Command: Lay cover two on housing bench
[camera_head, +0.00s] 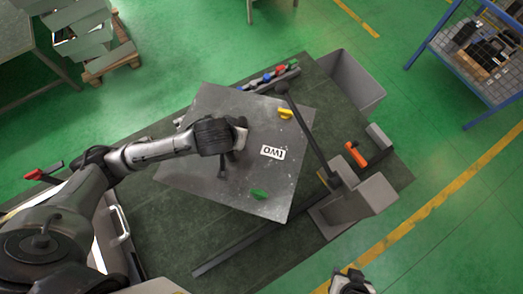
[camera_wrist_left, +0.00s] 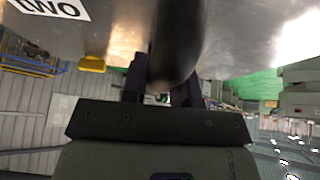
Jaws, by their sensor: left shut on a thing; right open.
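Cover two is a square grey metal plate (camera_head: 215,105) with a white "two" label (camera_head: 272,152), printed upside down in the head view. It lies turned at an angle over the dark green housing bench (camera_head: 160,235). My left gripper (camera_wrist_left: 163,85) is shut on a dark rounded handle (camera_wrist_left: 175,45) on the plate, whose shiny face (camera_wrist_left: 240,35) fills the top of the left wrist view. My left wrist hides part of the plate in the head view. Whether the plate touches the bench is unclear. My right gripper (camera_head: 350,282) is open and empty at the bottom edge, apart from the plate.
A yellow piece (camera_head: 286,113) and a green piece (camera_head: 259,194) sit at the plate's edges. A dark bar, an orange-handled tool (camera_head: 355,154) and a grey block (camera_head: 376,192) are at the bench's right. A grey bin (camera_head: 352,80) stands behind.

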